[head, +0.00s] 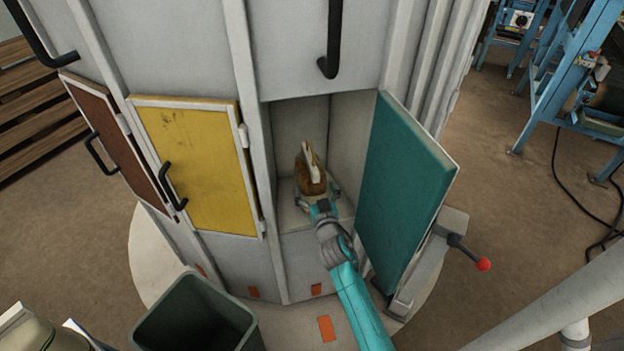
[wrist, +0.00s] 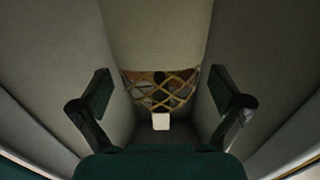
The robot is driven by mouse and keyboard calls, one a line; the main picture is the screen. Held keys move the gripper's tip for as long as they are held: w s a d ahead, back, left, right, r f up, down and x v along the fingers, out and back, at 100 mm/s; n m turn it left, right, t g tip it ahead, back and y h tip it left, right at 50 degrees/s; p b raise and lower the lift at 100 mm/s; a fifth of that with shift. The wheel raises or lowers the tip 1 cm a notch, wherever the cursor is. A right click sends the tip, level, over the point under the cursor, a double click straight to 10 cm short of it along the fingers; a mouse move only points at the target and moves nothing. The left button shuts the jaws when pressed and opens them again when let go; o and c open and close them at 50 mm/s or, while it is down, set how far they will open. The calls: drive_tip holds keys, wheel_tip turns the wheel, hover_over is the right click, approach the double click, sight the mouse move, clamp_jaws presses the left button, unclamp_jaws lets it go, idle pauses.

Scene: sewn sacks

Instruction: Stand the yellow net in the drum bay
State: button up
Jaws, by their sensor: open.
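The yellow net (wrist: 172,98), with brown and grey contents showing through its mesh, is inside the open drum bay (head: 345,128). In the head view the yellow net (head: 312,183) sits on the bay floor, with a pale strip rising from it. In the wrist view a white tag (wrist: 161,121) shows at its lower edge. My gripper (head: 320,207) is inside the bay, in front of the net. The wrist view shows the fingers of my gripper (wrist: 162,92) wide apart, with the net beyond and between them, apparently untouched. The net's lower front is partly hidden by my gripper in the head view.
A teal door (head: 408,190) stands open right of the bay. A yellow door (head: 197,165) and a brown door (head: 112,140) are shut on the left. A lever with a red knob (head: 483,264) juts out at right. A dark green bin (head: 195,318) stands in front.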

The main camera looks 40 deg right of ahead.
drive_tip(key=v, duration=0.7)
drive_tip(key=s+a+f+n+y, duration=0.2)
drive_tip(key=s+a+y, duration=0.1)
drive_tip(key=s+a, duration=0.55)
drive_tip(key=s+a+f+n+y, duration=0.1)
drive_tip(key=s+a+f+y, duration=0.1)
drive_tip(key=s+a, duration=0.65)
drive_tip(key=s+a+r+y, duration=0.1)
drive_tip(key=s+r, duration=0.2)
drive_tip(key=s, duration=0.4)
drive_tip(key=s+a+r+n+y, duration=0.1)
drive_tip(key=s+r, duration=0.2)
drive_tip(key=s, duration=0.5)
drive_tip(key=s+a+r+n+g+y, duration=0.1)
drive_tip(key=s+r, duration=0.3)
drive_tip(key=s, duration=0.3)
drive_tip(key=shift+s+a, duration=0.2)
drive_tip(key=shift+a, duration=0.2)
